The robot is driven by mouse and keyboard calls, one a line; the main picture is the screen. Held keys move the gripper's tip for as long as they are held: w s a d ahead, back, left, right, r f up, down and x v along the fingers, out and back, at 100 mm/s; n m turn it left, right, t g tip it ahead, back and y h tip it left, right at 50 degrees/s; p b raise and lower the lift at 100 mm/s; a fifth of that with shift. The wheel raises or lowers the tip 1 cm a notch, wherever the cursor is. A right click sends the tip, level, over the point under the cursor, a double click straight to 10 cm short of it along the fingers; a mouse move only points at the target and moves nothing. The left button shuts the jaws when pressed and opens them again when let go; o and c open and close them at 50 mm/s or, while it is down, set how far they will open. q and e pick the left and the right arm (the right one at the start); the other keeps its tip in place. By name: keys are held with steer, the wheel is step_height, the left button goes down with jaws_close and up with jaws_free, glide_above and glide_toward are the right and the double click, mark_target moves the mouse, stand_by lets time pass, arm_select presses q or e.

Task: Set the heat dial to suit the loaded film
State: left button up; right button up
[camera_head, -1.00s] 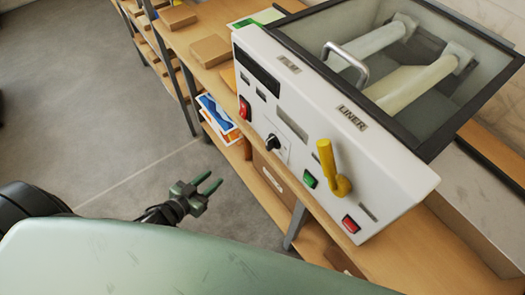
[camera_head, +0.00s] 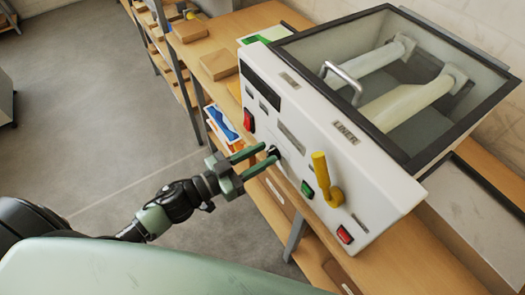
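The white laminator (camera_head: 375,213) stands on a wooden bench, its control panel facing me. The small black heat dial (camera_head: 274,151) sits mid-panel and is partly hidden by my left gripper, so its setting cannot be read. My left gripper (camera_head: 270,153) is open, its two green fingertips at the dial, one on each side in this view. I cannot tell whether they touch it. Under the clear-topped lid (camera_head: 440,38) lie a whitish roll (camera_head: 368,70) and a cream roll (camera_head: 408,102). Labels above the panel include "LINER" (camera_head: 345,134). My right gripper is not in view.
A yellow lever (camera_head: 322,180) sticks up right of the dial, near a green switch (camera_head: 307,189) and a red switch (camera_head: 344,234). Another red switch (camera_head: 249,120) is at left. Cardboard boxes (camera_head: 218,62) stand on the bench behind.

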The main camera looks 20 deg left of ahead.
arm_select(q)
steer(key=shift+w+d, duration=0.15)
steer(key=shift+w, duration=0.05)
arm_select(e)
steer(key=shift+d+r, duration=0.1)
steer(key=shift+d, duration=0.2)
arm_select(q)
jaws_close()
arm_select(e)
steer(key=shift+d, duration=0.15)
